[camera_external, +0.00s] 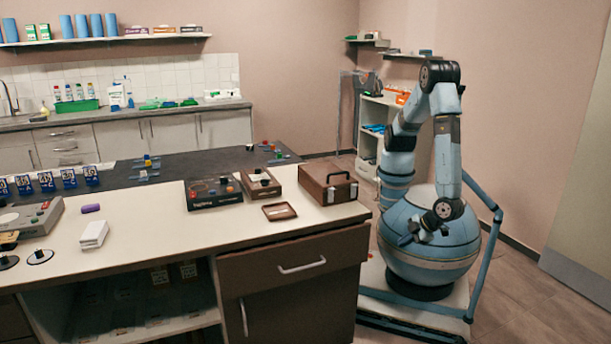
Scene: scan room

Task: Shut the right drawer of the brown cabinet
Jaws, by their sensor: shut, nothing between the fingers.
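The brown cabinet (290,318) stands under the white worktop at the front. Its right drawer (325,250) has a brown front and a pale bar handle (302,265). The drawer front appears to stand out a little past the door below it; the exact gap is hard to tell. My gripper (408,239) hangs right of the cabinet's end, near the height of the drawer, in front of my round blue body. It is shut and empty, and apart from the drawer front.
A brown case (328,184), a small brown tray (279,211) and a dark boxed device (213,192) stand on the worktop (160,237) above the drawer. An open shelf bay (150,330) lies left of the drawer. The floor (540,300) at the right is clear.

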